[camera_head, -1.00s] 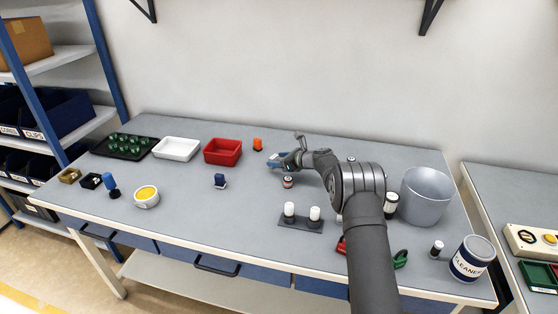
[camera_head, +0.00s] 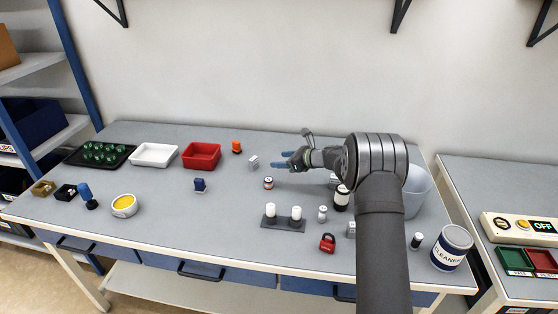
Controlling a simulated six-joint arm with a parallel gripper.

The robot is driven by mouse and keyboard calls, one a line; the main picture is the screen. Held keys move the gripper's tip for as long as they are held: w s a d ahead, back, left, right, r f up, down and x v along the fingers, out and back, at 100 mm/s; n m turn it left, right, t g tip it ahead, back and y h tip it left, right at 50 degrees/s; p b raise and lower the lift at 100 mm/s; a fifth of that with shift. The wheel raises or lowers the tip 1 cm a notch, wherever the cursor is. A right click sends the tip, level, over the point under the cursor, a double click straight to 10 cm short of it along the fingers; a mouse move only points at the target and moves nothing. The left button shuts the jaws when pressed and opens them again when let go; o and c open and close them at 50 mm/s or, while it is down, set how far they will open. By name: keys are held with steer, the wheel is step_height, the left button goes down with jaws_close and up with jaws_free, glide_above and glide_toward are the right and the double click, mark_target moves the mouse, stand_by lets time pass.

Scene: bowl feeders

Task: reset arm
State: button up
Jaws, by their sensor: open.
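My gripper (camera_head: 283,159) is over the back middle of the grey table (camera_head: 150,187). Its blue-tipped fingers point left and are spread apart, with nothing seen between them. A small light grey block (camera_head: 253,162) stands just left of the fingertips, apart from them. A small white jar with a red-brown band (camera_head: 268,183) stands in front of the gripper. My arm hides part of the table's right side.
A red bin (camera_head: 202,155), a white tray (camera_head: 154,154) and a black tray with green items (camera_head: 78,155) line the back left. A grey bucket (camera_head: 416,190), a cleaner can (camera_head: 452,247) and a red padlock (camera_head: 327,243) are at the right.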

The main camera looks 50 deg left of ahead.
mark_target(255, 161)
steer(key=shift+a, duration=0.1)
steer(key=x, duration=1.2)
steer(key=shift+s+f, duration=0.1)
steer(key=shift+s, duration=0.05)
step_height(255, 161, up, 3)
steer(key=shift+f, duration=0.2)
steer(key=shift+r, duration=0.75)
